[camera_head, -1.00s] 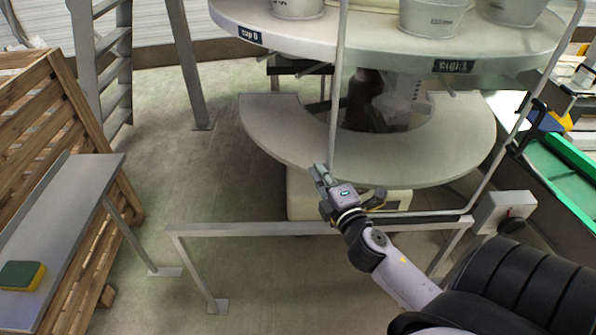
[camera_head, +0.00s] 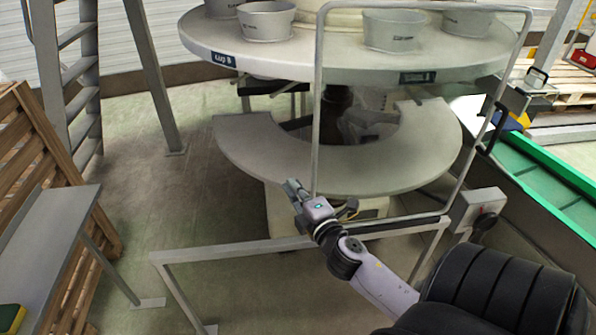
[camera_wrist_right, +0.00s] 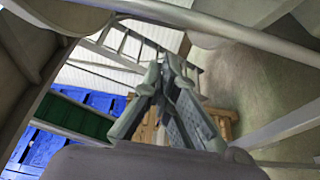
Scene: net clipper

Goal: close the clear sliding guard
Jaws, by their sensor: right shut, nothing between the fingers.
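The clear sliding guard (camera_head: 319,100) is a see-through panel in a thin grey tube frame, standing upright in front of the round table with cups. It covers the middle and right of that table. A black handle (camera_head: 492,129) sits on its right upright. My right gripper (camera_head: 294,190) is shut and empty, beside the lower part of the guard's left upright; I cannot tell whether they touch. In the right wrist view its fingers (camera_wrist_right: 165,75) meet at the tips. My left gripper is not in view.
The round table (camera_head: 300,63) carries several grey cups (camera_head: 265,20). A low grey rail (camera_head: 230,250) runs below the guard. A grey box (camera_head: 478,207) is at its right end. A green conveyor (camera_head: 550,190) lies right, a wooden crate (camera_head: 35,150) left.

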